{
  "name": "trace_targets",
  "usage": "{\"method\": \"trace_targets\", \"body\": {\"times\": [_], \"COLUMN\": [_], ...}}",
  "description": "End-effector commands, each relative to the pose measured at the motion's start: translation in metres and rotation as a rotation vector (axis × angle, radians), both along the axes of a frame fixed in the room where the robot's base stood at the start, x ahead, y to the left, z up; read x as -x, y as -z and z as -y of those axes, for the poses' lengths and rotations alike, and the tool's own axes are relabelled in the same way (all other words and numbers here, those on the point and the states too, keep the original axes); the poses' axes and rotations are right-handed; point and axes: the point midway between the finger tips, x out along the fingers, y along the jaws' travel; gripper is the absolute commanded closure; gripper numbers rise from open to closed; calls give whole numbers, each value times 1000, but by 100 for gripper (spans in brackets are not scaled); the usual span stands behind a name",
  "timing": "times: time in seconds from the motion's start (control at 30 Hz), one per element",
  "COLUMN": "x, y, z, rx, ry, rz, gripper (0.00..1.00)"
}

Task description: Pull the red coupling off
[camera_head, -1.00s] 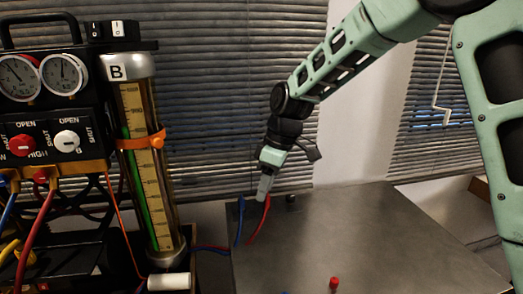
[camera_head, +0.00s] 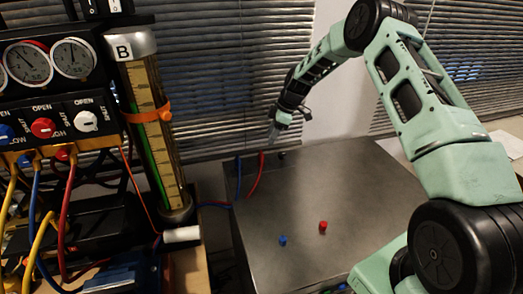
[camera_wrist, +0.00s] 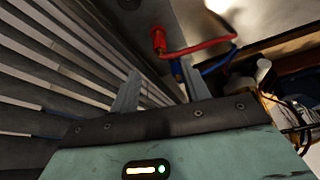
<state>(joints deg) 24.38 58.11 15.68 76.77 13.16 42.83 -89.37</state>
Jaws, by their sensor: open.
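The red coupling (camera_wrist: 158,40) is at the end of a red hose (camera_wrist: 200,47) in the wrist view. It sits beyond my fingertips, in line with the space between them. My gripper (camera_wrist: 158,82) is open, with nothing between its two grey fingers. A blue coupling (camera_wrist: 177,70) with a blue hose lies close beside the right finger. In the head view, my gripper (camera_head: 271,138) is at the table's far edge, just above the upper end of the red hose (camera_head: 255,178). The couplings are too small there to judge contact.
A metal table (camera_head: 310,190) carries a loose red cap (camera_head: 323,226) and a blue cap (camera_head: 283,241); its middle is otherwise clear. The gauge rig (camera_head: 60,75) with a clear column stands at the left. Window blinds (camera_head: 220,80) are close behind my gripper.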

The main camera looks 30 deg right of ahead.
Motion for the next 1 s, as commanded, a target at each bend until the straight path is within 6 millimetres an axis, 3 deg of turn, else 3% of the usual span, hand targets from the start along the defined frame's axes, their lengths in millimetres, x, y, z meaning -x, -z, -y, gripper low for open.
{"method": "trace_targets", "body": {"times": [0.5,0.7,1.0], "x": [-15,-18,-18], "y": [81,95,97], "z": [-31,-36,-36], "rx": [0,0,0], "ry": [0,0,0], "rz": [-1,1,1], "gripper": [53,53,53]}}
